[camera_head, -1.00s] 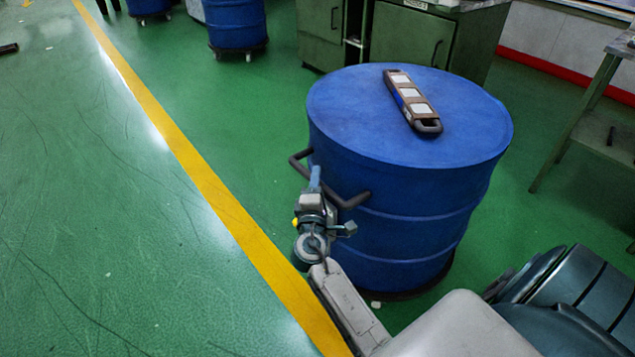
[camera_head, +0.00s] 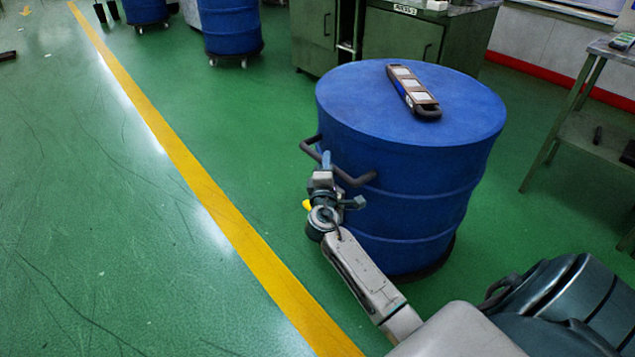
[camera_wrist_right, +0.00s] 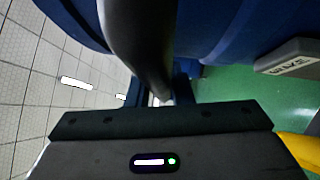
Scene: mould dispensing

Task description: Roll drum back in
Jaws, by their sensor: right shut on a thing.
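The large blue drum (camera_head: 420,205) stands upright on a low dark base on the green floor, right of the yellow line. A dark bar handle (camera_head: 355,179) sticks out from its left side. My right gripper (camera_head: 325,163) is shut on this handle, beside the drum wall. In the right wrist view the dark handle (camera_wrist_right: 140,45) runs down into my gripper, with the blue drum wall (camera_wrist_right: 235,25) beside it; the fingertips are largely hidden there. My left gripper is not in view.
The yellow line (camera_head: 200,180) runs diagonally along the floor. Green cabinets (camera_head: 410,35) stand behind the drum, and a metal table (camera_head: 580,125) stands at the right. Other wheeled blue drums (camera_head: 230,28) stand at the back.

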